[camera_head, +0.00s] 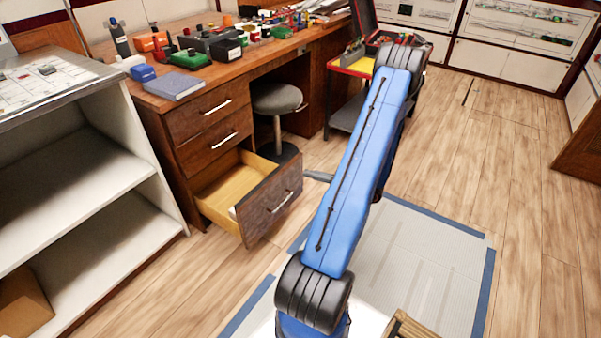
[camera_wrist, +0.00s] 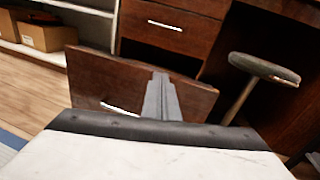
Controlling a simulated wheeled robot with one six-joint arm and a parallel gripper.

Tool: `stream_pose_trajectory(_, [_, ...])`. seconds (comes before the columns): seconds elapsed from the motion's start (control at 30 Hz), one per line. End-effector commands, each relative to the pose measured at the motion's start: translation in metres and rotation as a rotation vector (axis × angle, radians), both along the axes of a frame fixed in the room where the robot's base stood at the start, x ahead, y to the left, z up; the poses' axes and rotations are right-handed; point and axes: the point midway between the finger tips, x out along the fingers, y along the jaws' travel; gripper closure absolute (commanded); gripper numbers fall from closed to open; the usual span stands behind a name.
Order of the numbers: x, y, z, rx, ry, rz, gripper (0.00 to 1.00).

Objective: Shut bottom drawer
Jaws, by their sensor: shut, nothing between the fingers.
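The bottom drawer (camera_head: 268,204) of the brown wooden desk is pulled well out, with its light wood inside showing. Its dark front also shows in the wrist view (camera_wrist: 90,80), with a pale bar handle (camera_wrist: 120,108) low on it. My gripper (camera_wrist: 161,78) is shut and empty, its fingers pointing at the drawer front, right of the handle. I cannot tell whether the fingertips touch the front. In the head view the gripper tip (camera_head: 318,176) shows just right of the drawer front, partly hidden behind my blue arm.
Two shut drawers (camera_head: 205,110) sit above the open one. A round grey stool (camera_head: 277,98) stands right of the drawers. White shelves (camera_head: 85,165) stand at the left, with a cardboard box (camera_head: 22,305) low down. A red cart (camera_head: 352,66) stands behind my arm. Floor before the drawer is clear.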

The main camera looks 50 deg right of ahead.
Motion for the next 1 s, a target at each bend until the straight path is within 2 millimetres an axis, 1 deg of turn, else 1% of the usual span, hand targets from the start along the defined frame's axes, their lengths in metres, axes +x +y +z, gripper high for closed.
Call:
stream_pose_trajectory(0.03, [-0.011, -0.011, -0.014, 0.027, -0.004, -0.050, 1.00])
stream_pose_trajectory(0.1, [-0.022, -0.024, -0.027, 0.054, -0.011, -0.105, 1.00])
stream_pose_trajectory(0.2, [-0.035, -0.036, -0.042, 0.080, -0.018, -0.164, 1.00])
stream_pose_trajectory(0.3, [-0.041, -0.043, -0.050, 0.094, -0.022, -0.196, 1.00])
stream_pose_trajectory(0.4, [-0.042, -0.045, -0.052, 0.099, -0.024, -0.209, 1.00])
stream_pose_trajectory(0.57, [-0.029, -0.044, -0.052, 0.098, -0.024, -0.206, 1.00])
stream_pose_trajectory(1.0, [0.038, -0.038, -0.052, 0.098, -0.024, -0.204, 1.00])
